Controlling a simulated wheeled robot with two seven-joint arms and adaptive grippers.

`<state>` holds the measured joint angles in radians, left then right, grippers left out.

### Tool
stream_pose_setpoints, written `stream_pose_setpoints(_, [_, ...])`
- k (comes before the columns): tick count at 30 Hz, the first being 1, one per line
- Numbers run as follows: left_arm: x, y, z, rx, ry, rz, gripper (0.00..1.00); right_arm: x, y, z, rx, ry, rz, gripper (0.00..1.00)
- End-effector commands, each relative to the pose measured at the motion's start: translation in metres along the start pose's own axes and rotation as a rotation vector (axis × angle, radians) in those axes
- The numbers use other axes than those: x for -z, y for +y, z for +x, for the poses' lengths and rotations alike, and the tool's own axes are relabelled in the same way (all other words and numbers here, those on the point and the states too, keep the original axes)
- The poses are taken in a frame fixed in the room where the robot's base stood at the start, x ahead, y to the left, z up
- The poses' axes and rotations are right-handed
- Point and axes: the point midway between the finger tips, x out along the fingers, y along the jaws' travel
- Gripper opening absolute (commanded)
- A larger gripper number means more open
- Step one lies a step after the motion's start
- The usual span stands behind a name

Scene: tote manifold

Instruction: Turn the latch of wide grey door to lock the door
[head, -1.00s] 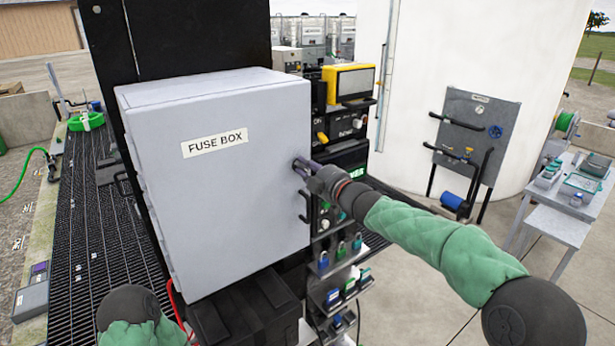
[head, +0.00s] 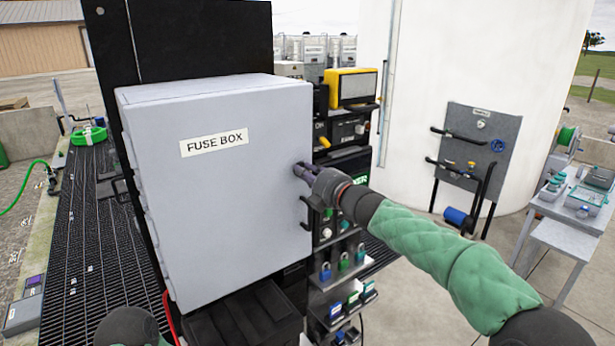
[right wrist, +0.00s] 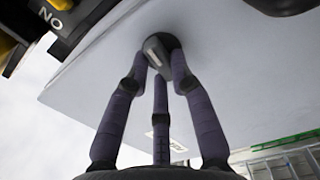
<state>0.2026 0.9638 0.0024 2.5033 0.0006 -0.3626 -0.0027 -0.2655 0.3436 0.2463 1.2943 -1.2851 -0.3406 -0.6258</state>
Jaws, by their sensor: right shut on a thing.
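The wide grey door (head: 225,200), labelled FUSE BOX, is closed flush on its box in the head view. My right gripper (head: 300,169) is at the door's right edge, above a black handle (head: 306,213). The right wrist view shows the dark latch (right wrist: 158,44) on the grey door face, between the tips of my right gripper (right wrist: 160,62). The fingers are shut on the latch. In the head view the fingers largely hide it, and its turn angle is hard to tell. My left gripper is out of view.
A yellow-framed device (head: 352,87) and black panels stand right behind the box. A grey panel with black handles (head: 480,140) and a metal table (head: 575,210) stand at the right.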

Motion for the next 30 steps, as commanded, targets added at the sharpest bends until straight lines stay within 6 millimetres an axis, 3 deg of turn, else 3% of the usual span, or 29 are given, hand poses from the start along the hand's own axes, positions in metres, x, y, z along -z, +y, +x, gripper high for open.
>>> stream_pose_setpoints(19, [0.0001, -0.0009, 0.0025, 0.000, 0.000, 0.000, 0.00, 0.0005, -0.0019, 0.0003, 0.003, 0.001, -0.051, 0.00])
stream_pose_setpoints(20, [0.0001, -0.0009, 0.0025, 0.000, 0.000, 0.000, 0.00, 0.0005, -0.0020, 0.0003, 0.003, 0.001, -0.051, 0.29])
stream_pose_setpoints(22, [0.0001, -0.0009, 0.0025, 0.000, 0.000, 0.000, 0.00, 0.0005, -0.0020, 0.0003, 0.003, 0.001, -0.050, 0.48])
stream_pose_setpoints(30, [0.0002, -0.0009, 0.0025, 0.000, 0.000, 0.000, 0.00, 0.0003, -0.0010, 0.0001, 0.001, 0.000, -0.049, 0.48])
